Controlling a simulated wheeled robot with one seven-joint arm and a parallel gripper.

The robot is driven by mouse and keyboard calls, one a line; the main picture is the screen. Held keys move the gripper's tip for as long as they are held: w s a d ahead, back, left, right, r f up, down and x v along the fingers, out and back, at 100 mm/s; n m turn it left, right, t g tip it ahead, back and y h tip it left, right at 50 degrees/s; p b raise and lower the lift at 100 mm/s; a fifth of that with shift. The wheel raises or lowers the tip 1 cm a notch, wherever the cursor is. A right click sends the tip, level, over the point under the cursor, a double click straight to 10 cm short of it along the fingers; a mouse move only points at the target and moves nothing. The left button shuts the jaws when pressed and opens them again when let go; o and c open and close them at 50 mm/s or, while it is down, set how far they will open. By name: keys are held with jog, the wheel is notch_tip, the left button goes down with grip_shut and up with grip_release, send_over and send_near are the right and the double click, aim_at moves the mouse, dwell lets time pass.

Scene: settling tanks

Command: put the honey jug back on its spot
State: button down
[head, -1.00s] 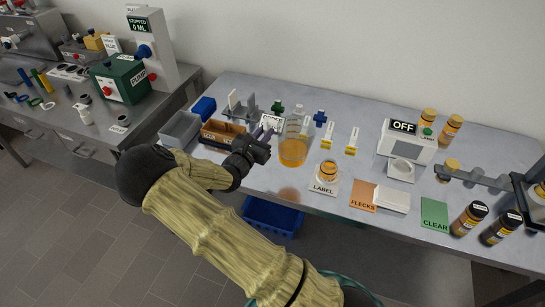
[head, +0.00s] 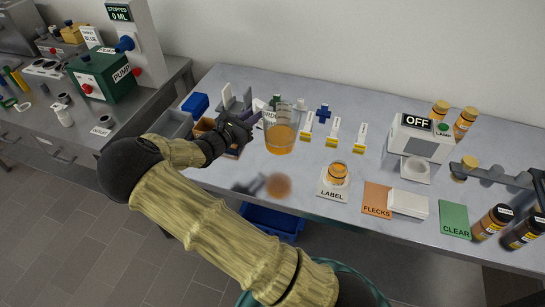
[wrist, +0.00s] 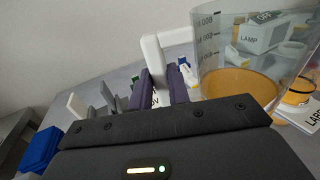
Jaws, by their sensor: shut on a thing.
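The honey jug (head: 281,135) is a clear, marked beaker holding amber liquid. It hangs above the bench, looks about upright, and casts an amber shadow below it. In the wrist view the jug (wrist: 240,60) fills the right side, with its white handle (wrist: 152,52) between the fingers. My gripper (head: 246,121) is shut on that handle, left of the jug. A white card with partly hidden letters (wrist: 156,98) shows beyond the fingers in the wrist view; I cannot read it fully. No spot marked for the jug can be made out.
Yellow-and-white strips (head: 333,132) lie behind and right of the jug. A small amber jar (head: 337,173) stands on the LABEL card (head: 333,195). The lamp box (head: 420,138) stands further right. The bench front below the jug is clear.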

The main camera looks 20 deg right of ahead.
notch_tip(320, 180, down, 6)
jog(key=shift+r+p, duration=0.15)
jog(key=shift+p, duration=0.2)
jog(key=shift+f, duration=1.85)
jog(key=shift+f, duration=0.15)
jog(key=c, duration=1.3)
grip_release()
